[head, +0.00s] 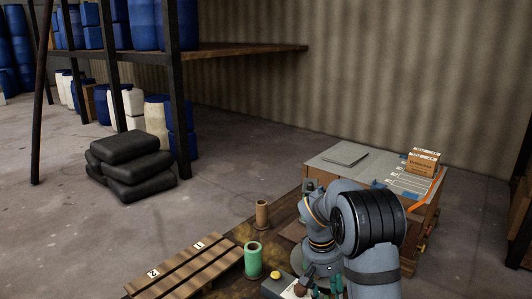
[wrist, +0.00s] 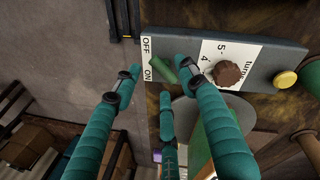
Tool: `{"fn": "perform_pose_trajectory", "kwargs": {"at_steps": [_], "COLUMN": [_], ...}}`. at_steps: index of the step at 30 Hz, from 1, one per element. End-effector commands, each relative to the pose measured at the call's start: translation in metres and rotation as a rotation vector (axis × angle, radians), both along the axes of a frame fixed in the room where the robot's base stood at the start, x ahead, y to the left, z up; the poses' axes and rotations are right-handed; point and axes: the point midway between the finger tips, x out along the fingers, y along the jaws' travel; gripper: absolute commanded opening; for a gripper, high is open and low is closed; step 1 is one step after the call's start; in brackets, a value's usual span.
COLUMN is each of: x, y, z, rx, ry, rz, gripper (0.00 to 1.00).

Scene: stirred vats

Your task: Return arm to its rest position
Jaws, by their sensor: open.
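My gripper (wrist: 156,72) shows in the wrist view with its teal fingers spread apart and nothing held between them. In the head view my gripper (head: 326,286) is low at the bottom edge, partly cut off, beside the control panel. My arm is bent over the wooden bench. The dark grey control panel (wrist: 255,62) lies just beyond the fingertips. It has a green lever (wrist: 162,69) by the OFF/ON label, a brown knob (wrist: 228,74) on a numbered scale and a yellow button (wrist: 285,79). The fingertips are close to the lever; whether they touch it is unclear.
A green cylinder (head: 253,259) and a brown spool (head: 262,214) stand near the panel. A slatted wooden rack (head: 185,270) is at left. A crate-like table (head: 320,160) with a small carton (head: 423,162) stands behind my arm. Black sacks (head: 130,160) lie on open floor.

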Motion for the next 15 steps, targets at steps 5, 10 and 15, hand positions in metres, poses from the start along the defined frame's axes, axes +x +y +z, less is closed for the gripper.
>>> {"fn": "perform_pose_trajectory", "kwargs": {"at_steps": [5,10,15], "x": [-0.001,0.0,0.001], "y": [-0.007,-0.007,-0.007], "z": [-0.031,-0.028,-0.029], "rx": [0.001,0.0,0.0], "ry": [0.002,0.0,-0.001], "rz": [0.019,0.23,0.325], "gripper": [0.42,0.42,0.42]}}
